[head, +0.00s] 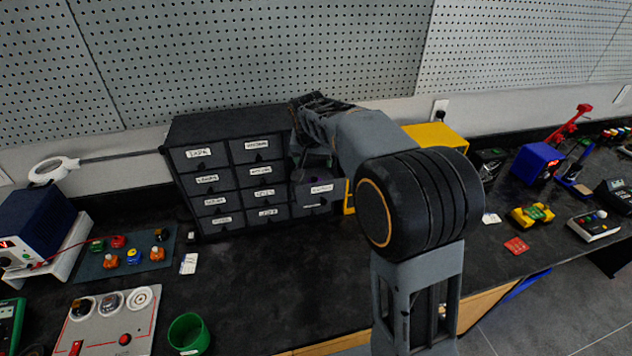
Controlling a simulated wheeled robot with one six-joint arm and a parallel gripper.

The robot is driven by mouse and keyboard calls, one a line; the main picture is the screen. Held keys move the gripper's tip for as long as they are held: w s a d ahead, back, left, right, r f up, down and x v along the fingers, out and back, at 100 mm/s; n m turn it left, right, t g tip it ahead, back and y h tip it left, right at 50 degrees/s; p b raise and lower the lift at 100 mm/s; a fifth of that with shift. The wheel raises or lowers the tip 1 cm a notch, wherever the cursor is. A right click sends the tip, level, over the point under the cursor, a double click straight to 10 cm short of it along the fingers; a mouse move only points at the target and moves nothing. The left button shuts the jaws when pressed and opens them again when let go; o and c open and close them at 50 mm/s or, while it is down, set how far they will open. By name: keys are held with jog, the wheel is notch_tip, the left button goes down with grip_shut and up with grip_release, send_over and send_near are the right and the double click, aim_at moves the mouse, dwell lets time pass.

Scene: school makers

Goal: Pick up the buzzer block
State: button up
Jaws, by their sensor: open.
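My gripper (299,160) points down at the right column of a dark drawer cabinet (212,133), over a drawer (320,194) that is pulled out. My own arm hides much of the gripper, and its fingers are small and dark; it is open. Something purple (322,174) shows inside the drawer, partly covered by the gripper and too small to name. I cannot tell whether it is the buzzer block. Several small coloured blocks stand on a grey-blue mat (93,266) at left; none is clearly a buzzer.
A green cup (188,334) and a grey panel (90,342) with round parts stand at the front left. A yellow box (437,136) is behind my arm. Coloured devices line the bench at right. The dark bench top (265,290) before the cabinet is clear.

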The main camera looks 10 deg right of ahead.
send_over(316, 179)
jog(key=s, duration=0.2)
jog(key=f, duration=0.4)
jog(key=shift+w+a+f, duration=0.2)
jog(key=shift+a+f, duration=0.15)
jog(key=shift+s+p+x, duration=0.1)
jog(key=shift+p+x, duration=0.5)
jog(key=shift+x, duration=0.7)
jog(key=shift+s+p+x, duration=0.15)
jog(key=shift+p+x, duration=0.45)
jog(key=shift+x, duration=0.75)
jog(key=shift+a+f, duration=0.1)
jog(key=shift+a, duration=0.05)
jog(key=shift+c, duration=0.3)
jog(key=c, duration=0.9)
